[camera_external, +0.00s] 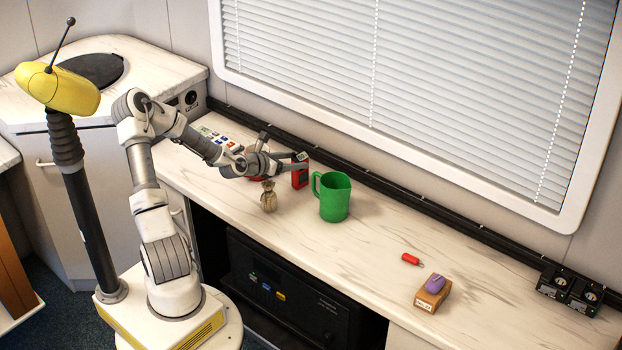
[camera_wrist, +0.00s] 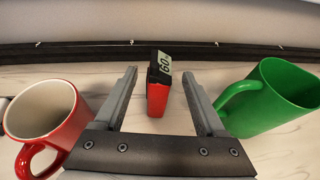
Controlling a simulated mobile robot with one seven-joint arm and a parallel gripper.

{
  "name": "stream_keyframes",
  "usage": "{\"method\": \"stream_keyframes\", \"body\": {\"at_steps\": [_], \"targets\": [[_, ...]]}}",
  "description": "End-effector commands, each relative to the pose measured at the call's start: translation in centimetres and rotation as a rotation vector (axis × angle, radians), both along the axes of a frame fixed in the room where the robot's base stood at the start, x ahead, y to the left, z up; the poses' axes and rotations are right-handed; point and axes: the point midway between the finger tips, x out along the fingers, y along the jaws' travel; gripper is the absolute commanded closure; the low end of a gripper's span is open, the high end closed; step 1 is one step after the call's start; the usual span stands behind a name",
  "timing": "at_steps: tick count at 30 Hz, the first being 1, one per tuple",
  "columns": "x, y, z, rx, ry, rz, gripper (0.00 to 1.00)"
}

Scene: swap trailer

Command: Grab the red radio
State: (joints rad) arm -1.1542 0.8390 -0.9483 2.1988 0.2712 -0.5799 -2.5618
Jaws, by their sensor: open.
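The red radio (camera_wrist: 157,97) is a small upright red block with a black top and a pale display reading "60". In the wrist view it stands ahead of and between the fingertips of my open gripper (camera_wrist: 160,85), with space visible on both sides. In the external view the radio (camera_external: 300,176) stands on the counter, left of the green pitcher, with my gripper (camera_external: 302,162) at it. The arm hides part of the counter there.
A green pitcher (camera_wrist: 283,97) is close on the right of my gripper. A red mug (camera_wrist: 42,113) is close on the left. A small brown sack (camera_external: 269,198) stands in front. A red penknife-like item (camera_external: 411,259) and a purple thing on a box (camera_external: 432,293) lie far right.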

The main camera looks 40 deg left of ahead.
Motion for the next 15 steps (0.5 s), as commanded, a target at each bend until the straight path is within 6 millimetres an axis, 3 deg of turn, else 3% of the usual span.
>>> {"method": "stream_keyframes", "body": {"at_steps": [4,13,15], "targets": [[1.3,-0.2,-0.7,0.001,0.000,0.000,0.28],[1.6,-0.2,-0.7,-0.001,0.001,0.000,0.28],[1.6,-0.2,-0.7,-0.001,0.001,0.000,0.40]]}}
